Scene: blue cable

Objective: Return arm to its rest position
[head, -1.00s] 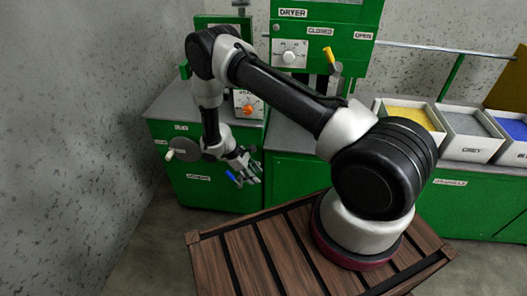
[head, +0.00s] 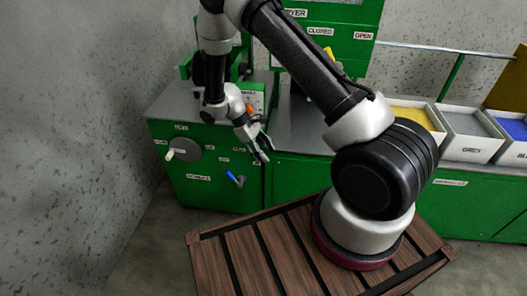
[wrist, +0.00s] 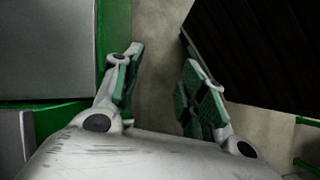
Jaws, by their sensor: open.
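The green cabinet (head: 205,190) has a round grey dial (head: 187,150) with a pale handle. Trays of yellow (head: 412,115), grey (head: 463,124) and blue material stand on the right counter. The dryer (head: 340,14) stands behind my arm. Bare floor (head: 165,235) lies at the left.

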